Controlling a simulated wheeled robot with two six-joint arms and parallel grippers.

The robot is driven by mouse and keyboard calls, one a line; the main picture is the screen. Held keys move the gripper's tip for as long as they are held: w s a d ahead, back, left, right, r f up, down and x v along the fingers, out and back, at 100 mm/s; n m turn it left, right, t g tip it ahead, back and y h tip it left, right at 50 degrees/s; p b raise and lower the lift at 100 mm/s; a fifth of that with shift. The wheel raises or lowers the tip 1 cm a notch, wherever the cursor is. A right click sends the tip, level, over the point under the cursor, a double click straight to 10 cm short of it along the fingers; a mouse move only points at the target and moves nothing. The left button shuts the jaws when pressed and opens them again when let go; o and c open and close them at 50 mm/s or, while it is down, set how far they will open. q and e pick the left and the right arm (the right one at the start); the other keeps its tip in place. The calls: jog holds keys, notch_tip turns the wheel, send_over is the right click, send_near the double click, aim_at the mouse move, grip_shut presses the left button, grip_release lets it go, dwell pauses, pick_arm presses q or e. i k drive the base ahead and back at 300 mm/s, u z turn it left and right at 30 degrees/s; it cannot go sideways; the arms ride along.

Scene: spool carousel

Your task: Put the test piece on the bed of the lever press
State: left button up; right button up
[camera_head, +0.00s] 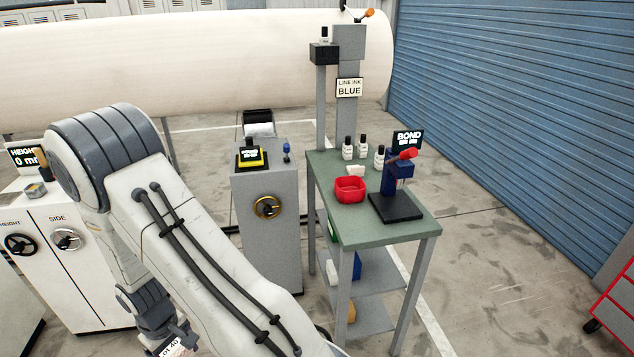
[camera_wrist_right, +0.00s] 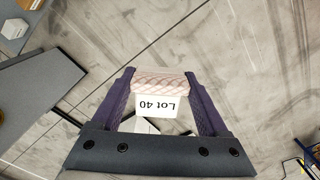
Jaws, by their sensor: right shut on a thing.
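The lever press (camera_head: 398,182) is blue with a red-tipped lever and stands at the right of the green-topped table. Its flat black bed (camera_head: 397,208) looks bare. My right gripper (camera_wrist_right: 162,95) is shut on a test piece (camera_wrist_right: 160,84), pale pink and ridged, with a white tag (camera_wrist_right: 156,105) reading "Lot 40". The tag appears upside down in the right wrist view. In the head view the right gripper (camera_head: 178,345) is low at the bottom edge, left of the table and well away from the press. My left gripper is not in view.
The green table (camera_head: 345,230) also holds a red bowl (camera_head: 349,189), several small white bottles (camera_head: 362,147) and a "BOND" display (camera_head: 407,140). A grey cabinet (camera_head: 267,240) with a yellow handwheel stands left of it. Bare floor lies right of the table.

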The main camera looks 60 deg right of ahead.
aim_at(398, 207)
jog(key=z, duration=1.45)
